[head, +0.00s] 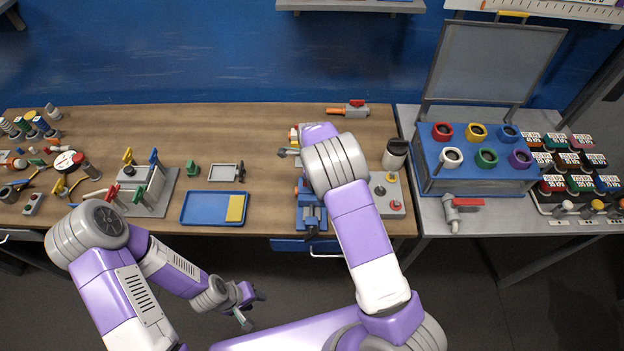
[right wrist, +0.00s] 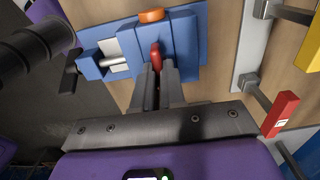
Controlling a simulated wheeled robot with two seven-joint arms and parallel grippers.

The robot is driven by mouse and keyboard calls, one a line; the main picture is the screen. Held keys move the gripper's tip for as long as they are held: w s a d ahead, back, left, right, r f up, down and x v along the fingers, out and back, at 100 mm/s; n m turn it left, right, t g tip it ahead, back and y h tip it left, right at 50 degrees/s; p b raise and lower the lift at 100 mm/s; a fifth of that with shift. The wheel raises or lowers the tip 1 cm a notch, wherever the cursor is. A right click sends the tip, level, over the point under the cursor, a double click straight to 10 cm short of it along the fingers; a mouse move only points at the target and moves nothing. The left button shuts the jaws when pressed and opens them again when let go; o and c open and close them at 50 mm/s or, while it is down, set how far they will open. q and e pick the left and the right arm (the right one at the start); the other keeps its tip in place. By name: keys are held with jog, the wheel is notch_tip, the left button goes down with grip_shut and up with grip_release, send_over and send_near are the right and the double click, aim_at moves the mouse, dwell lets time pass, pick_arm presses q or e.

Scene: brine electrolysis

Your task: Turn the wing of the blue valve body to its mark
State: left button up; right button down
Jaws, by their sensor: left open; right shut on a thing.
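In the right wrist view a blue body (right wrist: 190,38) is low ahead of my right gripper (right wrist: 157,88), with a red wing (right wrist: 155,56) standing up on it. The right gripper's fingers are closed on the red wing. An orange round part (right wrist: 151,15) shows at the body's far end. In the head view the blue assembly (head: 311,212) is at the table's front edge; my right arm covers part of it and hides the right gripper. I cannot make out the mark. My left gripper (head: 254,308) is open and empty in front of the table, below its edge.
A blue tray (head: 205,208) with a yellow block lies left of the blue assembly. A valve with a red handle (head: 355,106) lies at the back. A grey box (head: 388,198) stands to the right. A red lever (right wrist: 283,113) rises close to my right gripper.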

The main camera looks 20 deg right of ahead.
jog(key=c, duration=1.2)
grip_release()
jog(key=shift+r, duration=0.1)
notch_tip(320, 180, up, 8)
jog(key=shift+f, duration=0.25)
